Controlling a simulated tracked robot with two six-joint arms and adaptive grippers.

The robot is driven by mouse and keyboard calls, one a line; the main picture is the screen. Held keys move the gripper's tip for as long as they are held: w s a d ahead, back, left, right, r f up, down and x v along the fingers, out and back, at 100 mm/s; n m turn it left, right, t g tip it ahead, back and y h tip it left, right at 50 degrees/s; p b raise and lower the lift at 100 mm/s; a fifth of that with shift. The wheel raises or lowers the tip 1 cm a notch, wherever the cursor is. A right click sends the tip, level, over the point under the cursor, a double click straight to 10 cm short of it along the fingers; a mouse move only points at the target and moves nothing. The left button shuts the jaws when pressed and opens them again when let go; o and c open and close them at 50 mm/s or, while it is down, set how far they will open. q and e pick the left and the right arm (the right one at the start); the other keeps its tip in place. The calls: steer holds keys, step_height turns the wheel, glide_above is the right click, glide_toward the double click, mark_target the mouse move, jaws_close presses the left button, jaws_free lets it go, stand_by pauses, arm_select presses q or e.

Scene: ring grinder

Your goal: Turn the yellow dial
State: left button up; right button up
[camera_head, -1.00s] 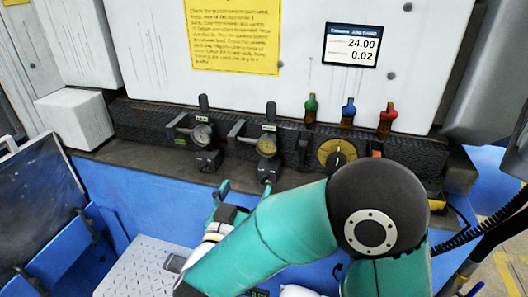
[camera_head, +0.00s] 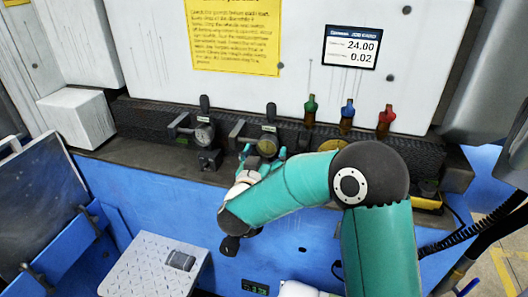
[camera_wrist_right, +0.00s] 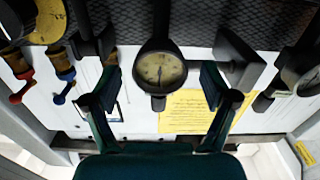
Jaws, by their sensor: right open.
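The yellow dial (camera_head: 331,145) is on the dark control strip of the machine. In the head view my right arm's elbow covers most of it, and only its upper edge shows. In the right wrist view the yellow dial (camera_wrist_right: 48,22) is at the top left, cut off by the frame. My right gripper (camera_head: 264,154) is open and empty, left of the dial, in front of a round gauge (camera_head: 267,146). In the right wrist view my open fingers (camera_wrist_right: 161,84) stand either side of the gauge (camera_wrist_right: 160,70). I cannot tell whether they touch anything. My left gripper is not in view.
Another gauge (camera_head: 203,134) and black levers are further left. A yellow notice (camera_head: 235,38) and a job card (camera_head: 351,46) are on the white panel.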

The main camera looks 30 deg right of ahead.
steer(key=c, duration=1.2)
steer(key=shift+o, duration=0.2)
steer(key=shift+n, duration=0.4)
steer(key=o, duration=1.2)
steer(key=shift+c, duration=0.2)
steer(key=v, duration=1.2)
steer(key=shift+w, duration=0.1)
